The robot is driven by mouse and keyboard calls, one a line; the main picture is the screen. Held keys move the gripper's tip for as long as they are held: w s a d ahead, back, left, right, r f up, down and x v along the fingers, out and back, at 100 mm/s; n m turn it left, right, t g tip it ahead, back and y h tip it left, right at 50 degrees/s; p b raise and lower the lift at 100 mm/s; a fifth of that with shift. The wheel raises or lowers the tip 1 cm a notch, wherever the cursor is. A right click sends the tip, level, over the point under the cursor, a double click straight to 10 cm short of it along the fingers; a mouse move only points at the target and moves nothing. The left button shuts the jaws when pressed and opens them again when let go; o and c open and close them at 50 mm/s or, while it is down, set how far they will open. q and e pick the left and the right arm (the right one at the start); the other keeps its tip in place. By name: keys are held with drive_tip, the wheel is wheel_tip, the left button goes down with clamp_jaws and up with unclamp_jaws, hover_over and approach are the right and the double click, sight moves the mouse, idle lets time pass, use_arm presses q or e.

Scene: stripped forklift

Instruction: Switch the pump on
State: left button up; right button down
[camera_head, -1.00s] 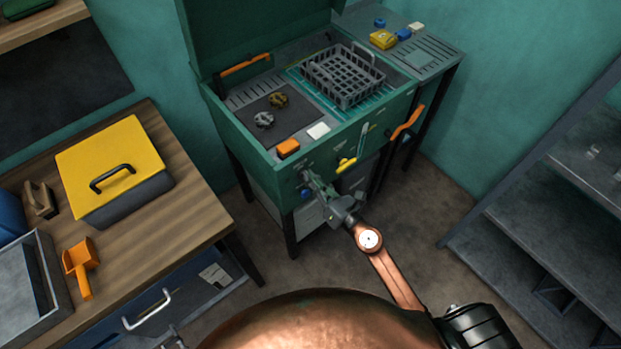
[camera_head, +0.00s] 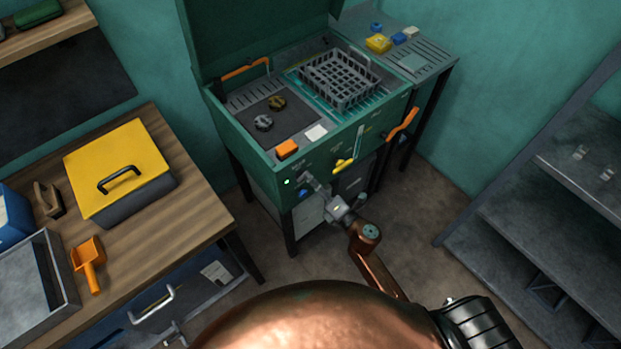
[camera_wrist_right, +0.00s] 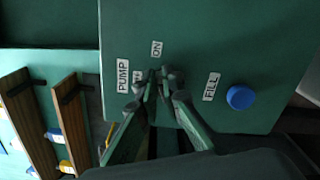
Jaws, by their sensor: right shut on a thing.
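The pump switch sits on the green front panel (camera_head: 262,150) of the wash station, and is mostly hidden between my fingertips. In the right wrist view, a PUMP label (camera_wrist_right: 123,76) and an ON label (camera_wrist_right: 157,48) surround it; another label beside it is partly covered. My right gripper (camera_head: 310,184) is at the panel, its fingers (camera_wrist_right: 158,82) shut on the switch. A small green light (camera_head: 287,182) glows on the panel just left of the gripper in the head view. My left gripper is not in view.
A blue button (camera_wrist_right: 240,97) by a FILL label (camera_wrist_right: 211,87) is close to the gripper. A yellow handle (camera_head: 343,168) and an orange lever (camera_head: 402,127) stick out from the station. A grey basket (camera_head: 340,80) is in the basin. A wooden bench (camera_head: 190,215) stands left.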

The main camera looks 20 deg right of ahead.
drive_tip(key=shift+f+m, duration=0.1)
drive_tip(key=shift+m, duration=0.2)
idle(0.4)
drive_tip(key=c, duration=2.1)
unclamp_jaws()
drive_tip(key=v, duration=1.2)
